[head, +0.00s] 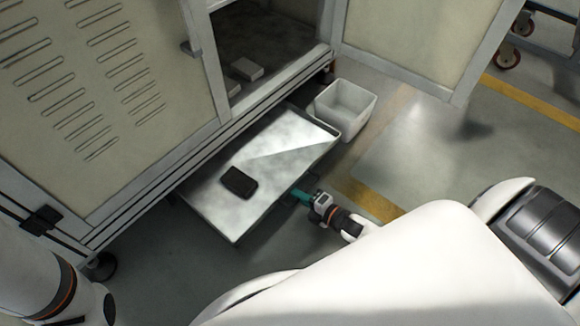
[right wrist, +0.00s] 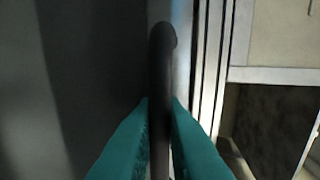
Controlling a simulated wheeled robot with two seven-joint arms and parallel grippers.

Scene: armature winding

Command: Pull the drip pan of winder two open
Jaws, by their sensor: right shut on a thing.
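The drip pan (head: 290,160) is a shallow, shiny metal tray extending out from under the cabinet of the winder (head: 85,90). A small dark block (head: 239,182) lies on it. My right gripper (head: 301,195) is at the pan's front edge, with its teal fingers pointing at it. In the right wrist view, the teal fingers (right wrist: 160,110) are shut on a dark bar handle (right wrist: 161,60), one finger on each side. The handle is too small to make out in the head view. My left arm shows at the lower left, but its gripper is out of view.
A white open bin (head: 345,104) stands on the floor close to the pan's right end. The cabinet door (head: 425,45) hangs open at the upper right, with a pale box (head: 246,69) inside the cabinet. Floor in front of the pan is clear, with a yellow line (head: 368,198).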

